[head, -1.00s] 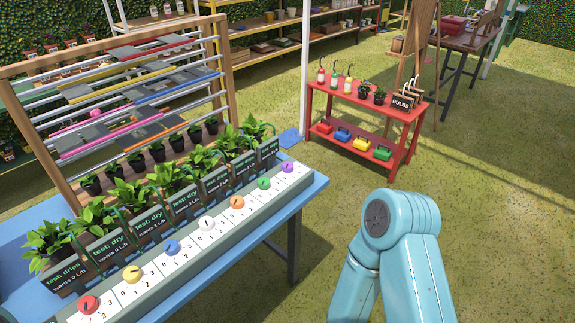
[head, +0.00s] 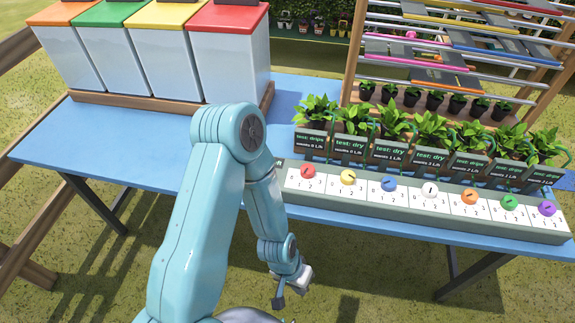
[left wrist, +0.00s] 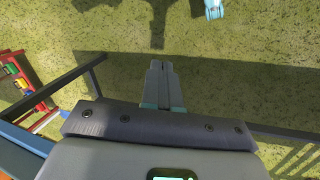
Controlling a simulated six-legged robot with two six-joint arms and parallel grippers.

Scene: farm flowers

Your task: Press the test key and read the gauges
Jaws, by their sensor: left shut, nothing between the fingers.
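A long grey panel (head: 400,208) lies along the front edge of the blue table. It carries a row of coloured dials with numbered white faces, from the red dial (head: 307,172) at left to the purple dial (head: 547,208) at right. Behind it, dark signs stand before potted plants; the leftmost sign (head: 312,143) reads "test: drips", the following one (head: 350,149) "test: dry". I cannot make out a test key. My left gripper (head: 292,285) hangs low in front of the table, apart from the panel. Its fingers (left wrist: 160,82) are shut and empty in the left wrist view. My right gripper is out of view.
Several bins with coloured lids, one red (head: 228,17), stand on the left of the blue table (head: 140,137). A wooden rack (head: 352,55) with rails stands behind the plants. Open grass (head: 365,285) lies in front. A red shelf (left wrist: 32,105) shows at the left wrist view's left.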

